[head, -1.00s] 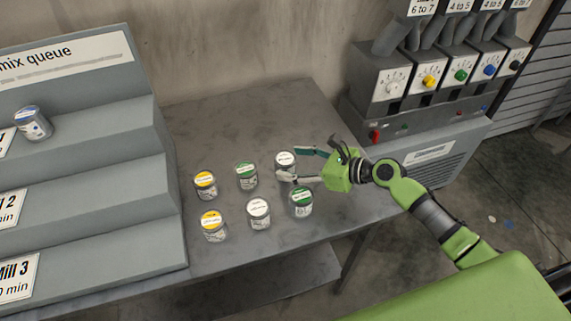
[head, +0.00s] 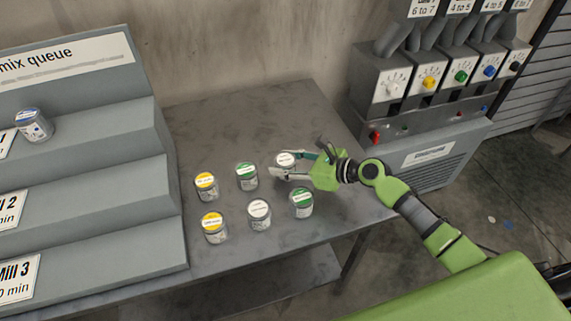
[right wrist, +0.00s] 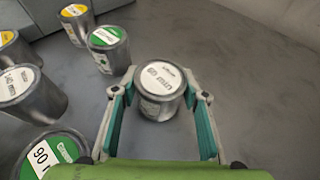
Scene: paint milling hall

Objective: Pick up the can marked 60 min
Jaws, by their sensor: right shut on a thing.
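A small metal can with a white lid (head: 284,159) stands upright on the grey table (head: 240,110), at the back right of a group of cans. In the right wrist view its lid (right wrist: 162,78) appears to read 60 min, seen upside down. My right gripper (head: 291,167) comes in from the right, low over the table. Its two fingers are on either side of the can, and it is shut on it. In the head view the fingers hide part of the can's body. My left gripper is not in view.
Close by stand two green-lidded cans (head: 301,198) (head: 246,171), another white-lidded can (head: 258,210) and two yellow-lidded cans (head: 206,180) (head: 213,222). A stepped rack (head: 90,185) with a blue-marked can (head: 33,124) is at left. A dispenser unit (head: 430,110) stands at right.

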